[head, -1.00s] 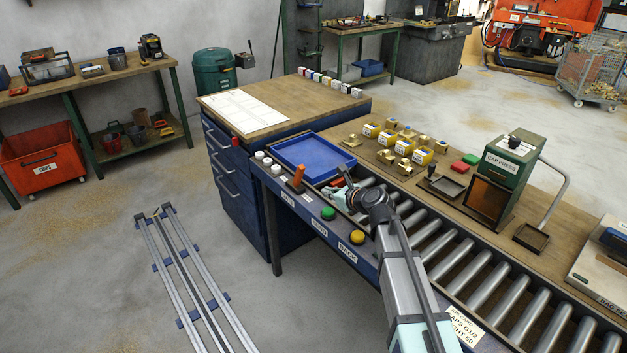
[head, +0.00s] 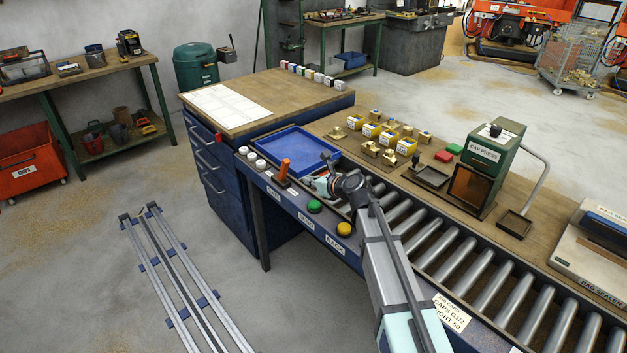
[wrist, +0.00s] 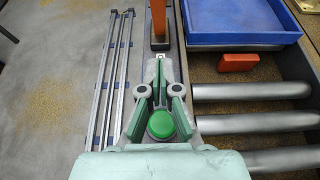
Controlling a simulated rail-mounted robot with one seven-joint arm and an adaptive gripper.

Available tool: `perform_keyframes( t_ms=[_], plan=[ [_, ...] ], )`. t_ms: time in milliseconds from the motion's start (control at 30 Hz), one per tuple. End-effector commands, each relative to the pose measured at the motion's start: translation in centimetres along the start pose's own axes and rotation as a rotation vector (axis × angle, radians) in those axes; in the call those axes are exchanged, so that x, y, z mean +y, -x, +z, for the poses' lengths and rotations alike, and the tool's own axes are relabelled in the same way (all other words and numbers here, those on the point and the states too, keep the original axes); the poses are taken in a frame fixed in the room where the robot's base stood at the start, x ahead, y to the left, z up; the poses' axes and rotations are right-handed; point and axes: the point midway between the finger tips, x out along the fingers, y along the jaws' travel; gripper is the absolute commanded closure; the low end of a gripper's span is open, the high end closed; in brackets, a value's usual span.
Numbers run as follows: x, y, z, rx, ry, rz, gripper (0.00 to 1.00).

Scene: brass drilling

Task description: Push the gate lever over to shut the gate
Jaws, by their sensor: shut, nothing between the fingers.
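The gate lever is an orange handle (head: 284,167) on a dark base, on the console strip along the conveyor's near edge. It stands nearly upright in the head view. In the wrist view the lever (wrist: 158,18) rises at the top, straight beyond the fingertips. My gripper (head: 308,182) is just right of the lever in the head view, with its fingers pointing at it. In the wrist view my gripper (wrist: 160,62) has its fingers together and empty, apparently short of the lever's base; contact cannot be told. An orange-red block (wrist: 237,62), possibly the gate, lies across the rollers' end.
A green button (head: 314,206) and a yellow button (head: 344,229) sit on the console right of the lever. White knobs (head: 250,157) are to its left. A blue tray (head: 300,150) stands behind it. Rollers (head: 430,237) run to the right.

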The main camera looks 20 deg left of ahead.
Motion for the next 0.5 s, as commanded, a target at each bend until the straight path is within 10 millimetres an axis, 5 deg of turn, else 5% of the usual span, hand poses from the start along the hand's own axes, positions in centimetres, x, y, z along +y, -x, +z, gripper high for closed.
perform_keyframes(
  t_ms=[300,500],
  plan=[
    [-0.1,-6.5,0.2,0.001,0.001,0.001,1.0],
    [0.0,-8.1,2.2,0.0,0.002,0.001,1.0]
  ],
)
